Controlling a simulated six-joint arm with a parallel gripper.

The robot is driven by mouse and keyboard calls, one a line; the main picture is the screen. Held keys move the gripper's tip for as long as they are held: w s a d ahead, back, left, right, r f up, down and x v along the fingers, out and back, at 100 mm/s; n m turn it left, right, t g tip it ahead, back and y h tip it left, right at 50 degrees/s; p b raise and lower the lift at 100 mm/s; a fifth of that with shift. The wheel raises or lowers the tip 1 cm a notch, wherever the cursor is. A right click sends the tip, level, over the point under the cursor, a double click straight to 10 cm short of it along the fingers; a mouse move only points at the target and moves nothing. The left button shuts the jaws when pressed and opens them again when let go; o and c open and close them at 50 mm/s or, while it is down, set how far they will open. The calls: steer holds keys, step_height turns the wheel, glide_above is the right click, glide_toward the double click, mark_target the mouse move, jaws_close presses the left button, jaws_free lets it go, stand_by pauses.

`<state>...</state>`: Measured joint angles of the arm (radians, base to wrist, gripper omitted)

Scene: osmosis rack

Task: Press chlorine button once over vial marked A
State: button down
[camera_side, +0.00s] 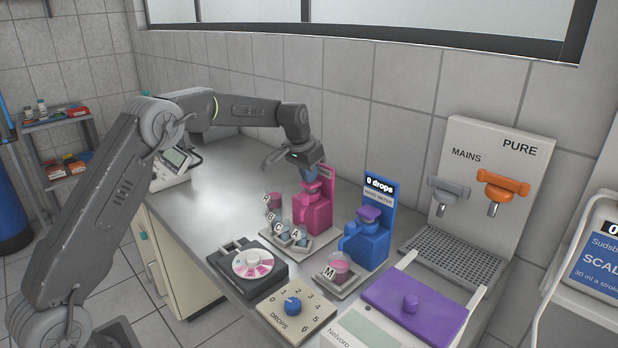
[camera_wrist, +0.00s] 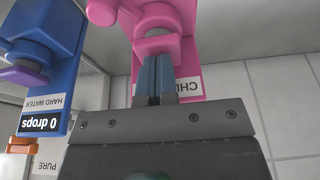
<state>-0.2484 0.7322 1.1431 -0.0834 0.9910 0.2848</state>
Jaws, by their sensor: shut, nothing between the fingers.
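My gripper (camera_side: 311,176) is shut and empty, pointing down just above that button. In the wrist view my fingertips (camera_wrist: 155,58) overlap the pink dispenser (camera_wrist: 190,65), beside its partly hidden label; whether they touch the button I cannot tell. The vial marked A (camera_side: 302,239) sits in the tray at the dispenser's foot, beside vials marked B and C. Whether it is exactly under the spout is unclear.
A blue hard water dispenser (camera_side: 367,240) reading 0 drops stands to the right, also in the wrist view (camera_wrist: 45,60). A vial marked M (camera_side: 340,268), a drops dial (camera_side: 292,306), a dark colour-wheel box (camera_side: 248,268) and a purple lid (camera_side: 414,302) stand nearer the front.

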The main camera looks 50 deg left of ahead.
steer(key=v, duration=1.2)
steer(key=shift+w+r, duration=0.25)
steer(key=shift+r, duration=0.15)
steer(key=s+d+r+t, duration=0.1)
steer(key=s+d+r, duration=0.25)
steer(key=s, duration=0.45)
steer(key=s+d+r, duration=0.2)
steer(key=s+d, duration=0.3)
steer(key=s, duration=0.3)
steer(key=s+d+f, duration=0.1)
steer(key=s+f, duration=0.2)
steer(key=s, duration=0.3)
steer(key=s+d+f+t, duration=0.1)
steer(key=s+d+f, duration=0.1)
steer(key=s, duration=0.5)
steer(key=s+d+f, duration=0.2)
steer(key=s+f, duration=0.2)
steer(key=s, duration=0.3)
steer(key=shift+f, duration=0.25)
